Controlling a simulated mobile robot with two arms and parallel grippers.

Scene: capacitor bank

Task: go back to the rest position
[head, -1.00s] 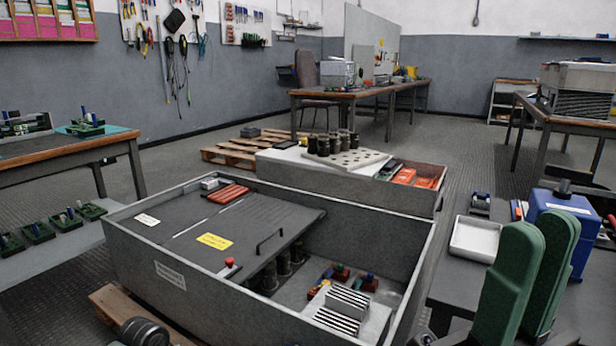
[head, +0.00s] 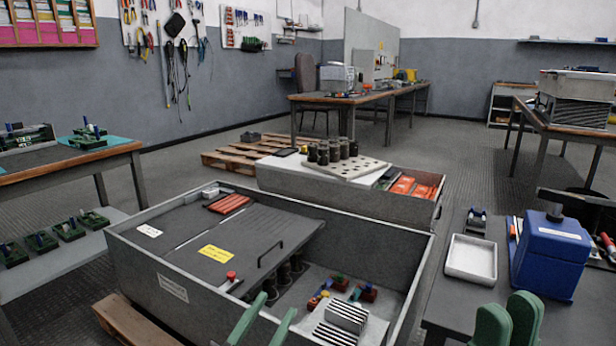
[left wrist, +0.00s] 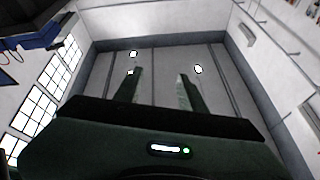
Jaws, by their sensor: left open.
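My left gripper (head: 277,304) shows at the bottom of the head view, as two green fingers in front of the open grey cabinet. The fingers are apart with nothing between them. In the left wrist view its fingers (left wrist: 160,90) are spread and empty, with the ceiling and windows behind. My right gripper (head: 507,312) shows at the bottom right as two green rounded fingers close together, in front of the dark side table. Their lower parts are cut off, and I cannot tell how far they are open. I see nothing held in them.
The grey cabinet (head: 205,312) holds a panel, dark cylinders and small coloured parts. The side table (head: 455,300) at right carries a white tray (head: 471,258) and a blue box (head: 552,250). A workbench (head: 60,170) stands at left.

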